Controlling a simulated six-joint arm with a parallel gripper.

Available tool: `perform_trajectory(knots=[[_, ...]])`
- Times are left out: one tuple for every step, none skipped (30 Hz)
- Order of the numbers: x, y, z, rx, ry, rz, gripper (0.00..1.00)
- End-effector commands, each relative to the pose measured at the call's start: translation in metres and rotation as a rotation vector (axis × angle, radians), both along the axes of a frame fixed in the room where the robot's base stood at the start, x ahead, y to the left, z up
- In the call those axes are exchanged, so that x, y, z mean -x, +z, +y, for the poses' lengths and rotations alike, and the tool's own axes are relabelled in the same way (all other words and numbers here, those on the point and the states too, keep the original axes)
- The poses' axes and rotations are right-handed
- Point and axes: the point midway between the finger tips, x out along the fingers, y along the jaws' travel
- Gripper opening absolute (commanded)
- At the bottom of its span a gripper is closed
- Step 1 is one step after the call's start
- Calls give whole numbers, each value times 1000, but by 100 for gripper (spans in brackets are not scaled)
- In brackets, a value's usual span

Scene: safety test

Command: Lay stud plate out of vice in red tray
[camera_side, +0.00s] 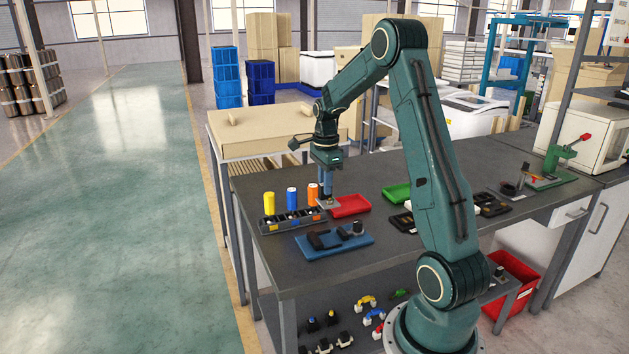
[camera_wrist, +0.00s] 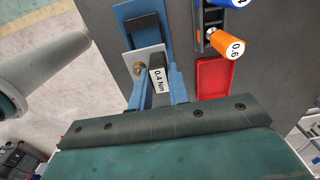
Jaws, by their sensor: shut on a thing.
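The stud plate (camera_side: 327,204) is a pale grey plate, held at the tips of my gripper (camera_side: 326,194). In the wrist view the plate (camera_wrist: 146,58) shows a brass stud and a dark block with a white "0.4 Nm" label. My gripper (camera_wrist: 160,82) is shut on this block between its blue fingers. The red tray (camera_side: 351,206) is empty, just right of the plate in the side view and right of my gripper in the wrist view (camera_wrist: 214,66). The blue vice (camera_side: 357,241) is nearer the side camera, clear of the plate. The plate's exact height cannot be told.
A dark rack (camera_side: 292,220) with yellow, blue and orange drivers stands left of my gripper. A green tray (camera_side: 397,192) and black trays (camera_side: 491,204) lie to the right. A green press (camera_side: 555,165) stands at the far right.

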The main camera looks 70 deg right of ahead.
Motion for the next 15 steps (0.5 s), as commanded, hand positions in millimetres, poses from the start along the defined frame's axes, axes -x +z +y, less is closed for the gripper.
perform_trajectory(knots=[[-2,1,-6,1,-1,-1,0],[-3,1,-9,1,-2,-1,0],[-4,1,-13,2,-3,-2,0],[-5,1,-17,2,-3,-2,0],[-6,1,-21,1,-4,-1,0],[-7,2,-26,1,-5,-1,0],[-8,2,-30,1,-6,-1,0],[-9,2,-36,2,-6,-2,0],[-10,2,-42,1,-7,-1,0],[-11,2,-48,1,-8,-1,0],[-13,3,-54,2,-9,-2,0],[-14,3,-62,2,-10,-2,0],[-15,3,-68,2,-11,-2,0],[-15,3,-74,2,-12,-2,0],[-16,3,-82,1,-12,-1,0]])
